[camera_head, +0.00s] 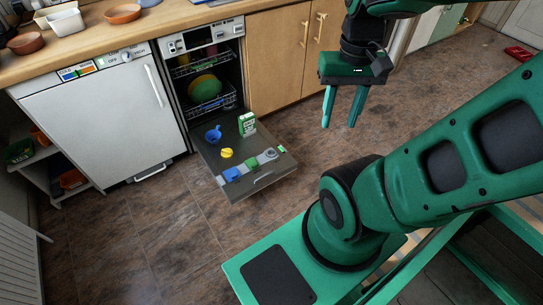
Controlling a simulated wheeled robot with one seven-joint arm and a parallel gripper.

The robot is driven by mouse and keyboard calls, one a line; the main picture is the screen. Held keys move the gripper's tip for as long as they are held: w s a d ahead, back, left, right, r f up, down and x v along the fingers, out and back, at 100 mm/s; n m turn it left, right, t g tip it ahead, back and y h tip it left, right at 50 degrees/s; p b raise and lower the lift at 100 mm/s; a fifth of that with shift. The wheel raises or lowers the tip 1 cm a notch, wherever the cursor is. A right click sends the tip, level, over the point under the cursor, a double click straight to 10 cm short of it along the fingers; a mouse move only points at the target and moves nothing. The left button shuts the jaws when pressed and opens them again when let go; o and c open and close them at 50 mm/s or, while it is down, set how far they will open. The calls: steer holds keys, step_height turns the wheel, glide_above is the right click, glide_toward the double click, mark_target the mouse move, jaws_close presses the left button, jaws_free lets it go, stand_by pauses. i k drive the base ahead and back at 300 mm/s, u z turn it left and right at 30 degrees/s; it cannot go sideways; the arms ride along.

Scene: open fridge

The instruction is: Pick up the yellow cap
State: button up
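The yellow cap (227,153) is a small yellow object resting on the inner face of the opened dishwasher door (272,184). A blue cup-like item (213,134) lies just behind it, and a green and white box (247,124) stands to its right. My gripper (340,122) hangs in the air to the right of the door, with its two green fingers pointing down. The fingers are apart with nothing between them. The gripper is well clear of the yellow cap.
Near the door's front edge are a blue item (232,174), a green item (252,162) and a grey round item (270,154). The dishwasher racks (206,95) hold dishes. Wooden cabinets (279,60) stand to the right. The brown tiled floor (150,235) around the door is mostly clear.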

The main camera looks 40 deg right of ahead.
mark_target(226, 154)
steer(key=u, duration=0.1)
steer(key=i, duration=1.4)
steer(key=z, duration=0.5)
